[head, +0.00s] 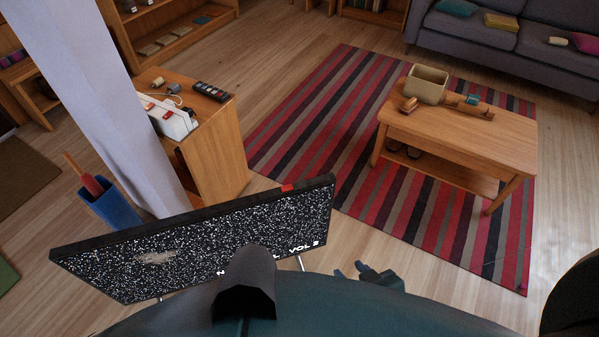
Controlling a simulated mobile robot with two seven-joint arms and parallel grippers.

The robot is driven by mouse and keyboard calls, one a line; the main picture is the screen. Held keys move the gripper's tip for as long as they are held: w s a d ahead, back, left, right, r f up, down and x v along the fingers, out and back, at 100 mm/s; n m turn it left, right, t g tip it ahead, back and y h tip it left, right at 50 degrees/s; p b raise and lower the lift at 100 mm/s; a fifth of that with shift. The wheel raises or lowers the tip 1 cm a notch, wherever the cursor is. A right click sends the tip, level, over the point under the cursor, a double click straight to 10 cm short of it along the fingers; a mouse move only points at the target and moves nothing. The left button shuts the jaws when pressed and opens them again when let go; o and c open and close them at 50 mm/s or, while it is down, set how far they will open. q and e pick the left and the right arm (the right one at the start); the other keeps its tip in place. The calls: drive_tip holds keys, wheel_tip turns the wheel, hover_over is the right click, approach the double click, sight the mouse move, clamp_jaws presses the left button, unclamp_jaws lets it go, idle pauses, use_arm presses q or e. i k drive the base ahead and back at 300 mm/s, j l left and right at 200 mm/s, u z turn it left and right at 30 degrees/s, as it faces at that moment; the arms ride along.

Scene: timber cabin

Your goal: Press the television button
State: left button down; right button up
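The television (200,238) stands at the lower left, its flat screen full of black and white static with white text along the bottom right, partly hidden by a dark part of my body. A small red button (287,187) sits on the top edge of its frame, near the right end. My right gripper (350,269) shows low in the middle, to the right of the television and below the button in the picture, apart from both. Its two fingertips look spread with nothing between them. My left gripper is not in view.
A wooden cabinet (219,150) with a white device and a dark remote stands behind the television. A pale post (95,95) and a blue bin (112,207) are at the left. A coffee table (465,135) stands on the striped rug (300,120). Bare floor lies between television and rug.

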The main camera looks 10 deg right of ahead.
sight(286, 188)
drive_tip(key=i+l, duration=0.3)
drive_tip(key=l, duration=0.2)
drive_tip(key=i+l, duration=0.35)
drive_tip(key=l, duration=0.1)
